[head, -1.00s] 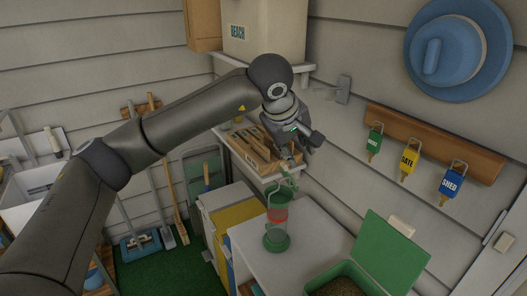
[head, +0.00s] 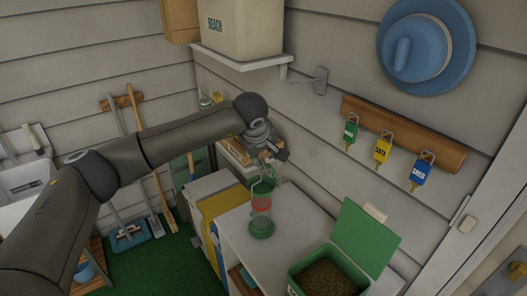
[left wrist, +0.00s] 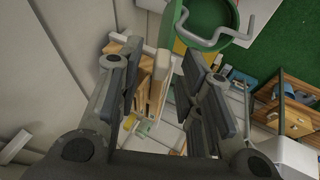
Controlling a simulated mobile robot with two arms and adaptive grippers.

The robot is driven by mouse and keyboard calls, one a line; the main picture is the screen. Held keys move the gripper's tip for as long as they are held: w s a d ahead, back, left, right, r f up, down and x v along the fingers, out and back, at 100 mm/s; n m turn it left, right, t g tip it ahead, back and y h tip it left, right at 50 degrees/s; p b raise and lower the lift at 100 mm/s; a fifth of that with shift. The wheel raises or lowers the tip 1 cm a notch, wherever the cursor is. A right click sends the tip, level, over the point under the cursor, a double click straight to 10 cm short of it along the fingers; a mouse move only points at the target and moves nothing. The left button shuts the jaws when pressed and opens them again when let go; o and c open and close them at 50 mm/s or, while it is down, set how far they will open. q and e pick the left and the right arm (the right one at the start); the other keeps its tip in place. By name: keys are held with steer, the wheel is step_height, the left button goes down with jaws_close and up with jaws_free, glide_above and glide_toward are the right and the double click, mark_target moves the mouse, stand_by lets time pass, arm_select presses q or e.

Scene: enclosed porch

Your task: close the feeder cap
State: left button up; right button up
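The feeder (head: 262,207) is a clear tube with a red band and a green base, upright on the white cabinet top. Its green upper part (head: 264,185) is just below my left gripper (head: 277,156). In the left wrist view, a green round rim (left wrist: 172,22) with a bent grey wire hanger (left wrist: 214,40) lies beyond the fingertips, at top right. I cannot tell the cap from the tube's rim there, nor how far the cap is open. My left gripper (left wrist: 163,62) is open, with nothing visibly held between its fingers. My right gripper is out of view.
A green box of seed (head: 328,277) with its lid up stands right of the feeder. A wooden crate (head: 236,152) on a small shelf is close behind my left gripper. The wall has labelled keys (head: 382,149) on a wooden rack. The cabinet top (head: 290,240) has free room between feeder and box.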

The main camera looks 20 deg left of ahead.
arm_select(q)
jaws_close()
stand_by(0.4)
